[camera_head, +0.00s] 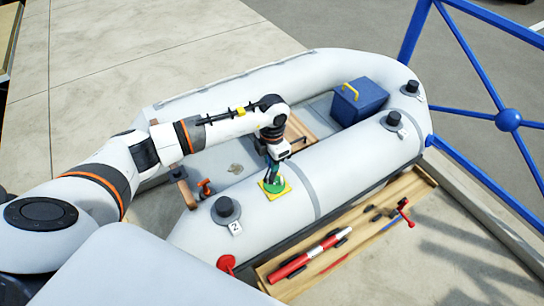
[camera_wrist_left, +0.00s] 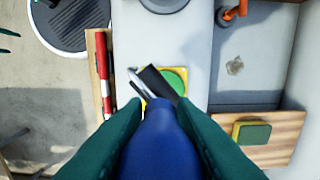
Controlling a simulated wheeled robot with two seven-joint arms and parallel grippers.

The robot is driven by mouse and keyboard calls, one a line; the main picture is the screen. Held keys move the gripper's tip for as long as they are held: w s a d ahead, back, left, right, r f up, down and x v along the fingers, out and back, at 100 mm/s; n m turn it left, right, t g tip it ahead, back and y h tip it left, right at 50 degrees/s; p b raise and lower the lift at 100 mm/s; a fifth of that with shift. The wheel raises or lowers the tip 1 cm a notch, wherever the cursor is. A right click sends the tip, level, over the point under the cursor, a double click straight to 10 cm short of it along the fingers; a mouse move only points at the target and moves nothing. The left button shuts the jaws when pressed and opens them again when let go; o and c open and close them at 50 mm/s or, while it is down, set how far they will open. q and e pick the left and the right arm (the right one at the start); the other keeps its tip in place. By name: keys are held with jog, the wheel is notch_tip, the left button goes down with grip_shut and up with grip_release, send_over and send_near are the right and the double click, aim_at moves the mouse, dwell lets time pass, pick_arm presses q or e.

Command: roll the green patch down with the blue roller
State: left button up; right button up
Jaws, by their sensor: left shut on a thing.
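The round green patch (camera_head: 273,186) lies in a yellow square on the near tube of the grey inflatable boat (camera_head: 195,235). It also shows in the left wrist view (camera_wrist_left: 176,78). My left gripper (camera_head: 272,170) is just above the patch. Its green fingers are shut on the thick blue handle of the roller (camera_wrist_left: 160,145). The roller's black cylinder (camera_wrist_left: 154,82) and metal frame lie over the left part of the patch in the wrist view. Whether the cylinder touches the patch I cannot tell. The roller is mostly hidden in the head view. My right gripper is not in view.
A wooden tray (camera_head: 345,262) beside the boat holds a red-and-white tube (camera_head: 310,255) and small parts. Black fittings, one at the tube's front (camera_head: 226,208), stand up near the patch. A blue box (camera_head: 360,102) sits inside the boat. Blue railing stands at right.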

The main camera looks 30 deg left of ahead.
aim_at(273, 174)
pick_arm(q)
jog(key=n, duration=0.1)
jog(key=w+n, duration=0.1)
jog(key=shift+w+a+n, duration=0.1)
jog(key=shift+a+n, duration=0.15)
jog(key=shift+n, duration=0.05)
jog(key=shift+w+f+n, duration=0.1)
jog(key=shift+f+n, duration=0.05)
jog(key=shift+n, duration=0.15)
jog(key=shift+f+b, duration=2.15)
jog(key=shift+f, duration=0.6)
jog(key=shift+f+b, duration=0.55)
jog(key=shift+f, duration=0.1)
jog(key=shift+s+d+p, duration=0.35)
jog(key=shift+s, duration=0.25)
jog(key=shift+w+a, duration=0.1)
jog(key=shift+w, duration=0.05)
jog(key=shift+w+a+b, duration=0.7)
jog(key=shift+w+b, duration=0.2)
jog(key=shift+b, duration=0.05)
jog(key=shift+s, duration=0.1)
